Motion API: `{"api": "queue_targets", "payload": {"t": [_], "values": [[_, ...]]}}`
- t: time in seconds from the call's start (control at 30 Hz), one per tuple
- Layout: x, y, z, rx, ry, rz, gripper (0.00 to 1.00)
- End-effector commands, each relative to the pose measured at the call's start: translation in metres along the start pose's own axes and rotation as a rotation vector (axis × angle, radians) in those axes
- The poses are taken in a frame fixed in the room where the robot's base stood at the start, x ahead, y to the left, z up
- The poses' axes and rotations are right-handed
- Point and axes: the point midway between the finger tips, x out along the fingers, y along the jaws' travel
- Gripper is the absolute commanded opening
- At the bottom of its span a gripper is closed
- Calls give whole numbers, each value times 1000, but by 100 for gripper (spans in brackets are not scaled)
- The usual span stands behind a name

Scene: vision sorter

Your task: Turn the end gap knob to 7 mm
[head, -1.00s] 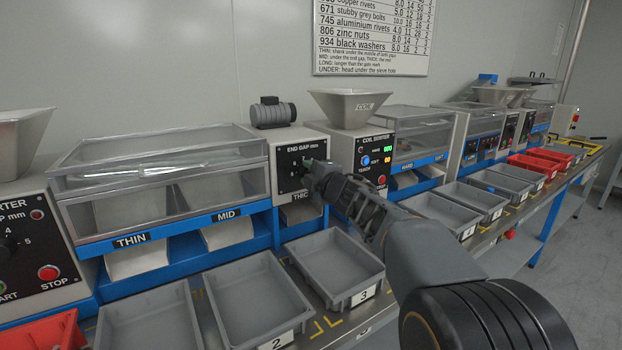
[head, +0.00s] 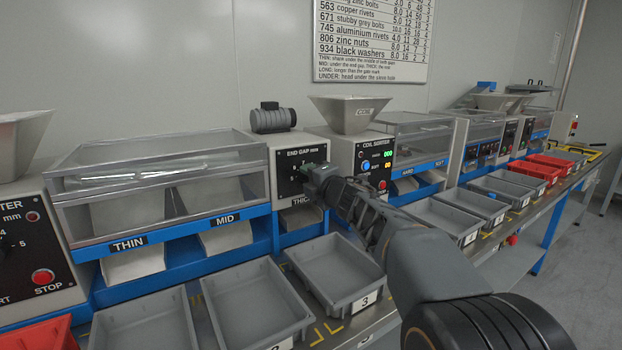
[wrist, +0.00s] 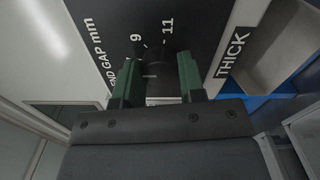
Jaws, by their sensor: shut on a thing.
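The end gap panel (head: 290,166) is a black plate headed END GAP mm on the front of the sorter, left of the coil sorter. My gripper (head: 316,174) reaches it from the right and covers part of its dial. In the wrist view, the dark end gap knob (wrist: 156,72) sits between the two green fingers of my gripper (wrist: 157,80), which are shut on it. A light mark shows on the knob. The numbers 9 and 11 show beyond the knob; the 7 cannot be made out there, and the exact setting cannot be read.
The coil sorter (head: 376,165) stands just right of my gripper. A clear-covered box (head: 150,185) with THIN and MID chutes is to the left. Grey bins, including bin 3 (head: 318,252), line the bench below. A THICK chute (wrist: 272,50) lies beside the panel.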

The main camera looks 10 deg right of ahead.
Motion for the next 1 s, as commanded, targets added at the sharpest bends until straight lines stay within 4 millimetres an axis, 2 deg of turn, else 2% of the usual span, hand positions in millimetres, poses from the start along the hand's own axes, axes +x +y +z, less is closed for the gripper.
{"api": "queue_targets", "payload": {"t": [0.13,0.17,0.43,0.77,0.87,1.0], "values": [[0,0,0,1,-1,0,13],[0,0,0,1,-1,0,38],[0,0,0,2,0,1,62],[-6,1,0,2,-1,1,62],[-20,2,1,1,-1,2,62],[-48,3,1,1,-3,1,62]]}}
